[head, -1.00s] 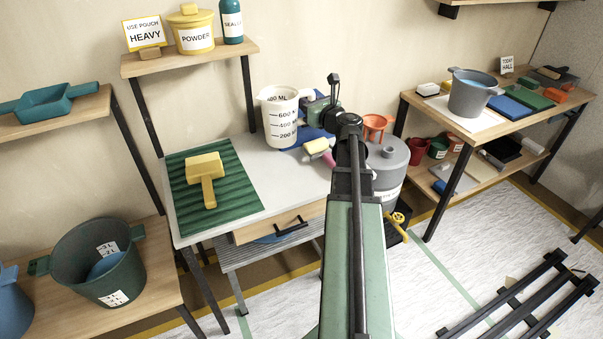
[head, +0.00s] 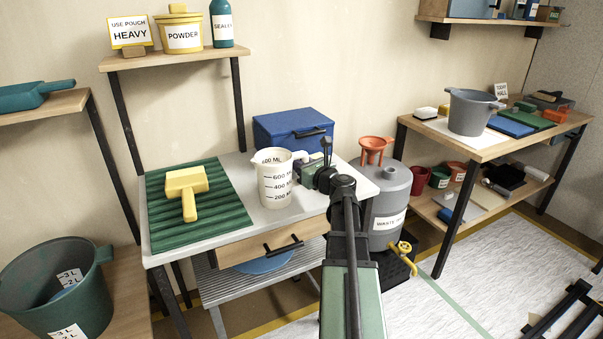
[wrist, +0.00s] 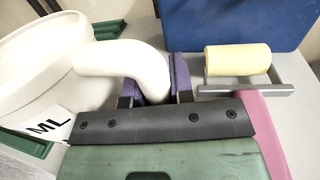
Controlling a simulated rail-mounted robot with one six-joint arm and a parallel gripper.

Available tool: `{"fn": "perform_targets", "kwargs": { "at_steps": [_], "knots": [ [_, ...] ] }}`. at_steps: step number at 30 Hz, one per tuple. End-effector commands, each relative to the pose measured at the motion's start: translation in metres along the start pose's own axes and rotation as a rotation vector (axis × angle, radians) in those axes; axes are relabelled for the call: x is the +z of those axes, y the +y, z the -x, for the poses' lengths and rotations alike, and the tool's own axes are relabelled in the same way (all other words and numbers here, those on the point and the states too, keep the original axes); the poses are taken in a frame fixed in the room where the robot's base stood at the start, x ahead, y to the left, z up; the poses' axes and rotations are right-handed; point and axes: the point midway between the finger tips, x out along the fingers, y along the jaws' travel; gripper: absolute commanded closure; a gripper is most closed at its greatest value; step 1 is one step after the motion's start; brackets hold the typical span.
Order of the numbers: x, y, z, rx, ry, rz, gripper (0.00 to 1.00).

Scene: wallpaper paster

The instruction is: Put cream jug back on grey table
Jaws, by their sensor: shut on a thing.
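The cream jug (head: 276,182), with its black measuring marks, stands upright at the right part of the grey table (head: 225,172). Its base appears at or just above the tabletop; I cannot tell whether it touches. In the wrist view the jug (wrist: 35,75) is at the left, and its curved handle runs between my purple fingertips. My gripper (wrist: 153,85) is shut on that handle. In the head view my gripper (head: 316,172) is at the jug's right side, partly hidden by my arm.
A blue box (head: 290,130) stands behind the jug. A pale yellow roller (wrist: 237,60) with a pink handle lies close to my gripper. A yellow brush (head: 187,188) lies on a green ribbed mat (head: 160,225) at left. A grey waste drum (head: 388,200) stands right of the table.

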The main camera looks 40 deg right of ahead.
Motion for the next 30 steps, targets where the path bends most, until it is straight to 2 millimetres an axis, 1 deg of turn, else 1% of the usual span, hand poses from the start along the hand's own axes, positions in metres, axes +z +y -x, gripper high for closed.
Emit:
{"fn": "perform_targets", "kwargs": {
  "at_steps": [3, 7, 8, 12, 19, 22, 26, 30],
  "knots": [
    [0.002, 0.000, 0.000, 0.000, 0.000, 0.000, 1.00],
    [-0.003, 0.000, 0.000, 0.000, 0.000, 0.000, 1.00],
    [-0.001, 0.000, 0.000, 0.000, 0.000, 0.000, 0.73],
    [-0.001, 0.000, 0.000, 0.000, 0.000, 0.000, 0.52],
    [-0.001, 0.000, 0.000, 0.000, 0.000, 0.000, 0.52],
    [0.005, 0.000, 0.001, 0.000, 0.000, 0.000, 0.52],
    [0.002, 0.001, 0.027, -0.003, 0.000, 0.000, 0.52],
    [0.002, 0.003, 0.066, -0.003, 0.000, 0.000, 0.52]
  ]
}}
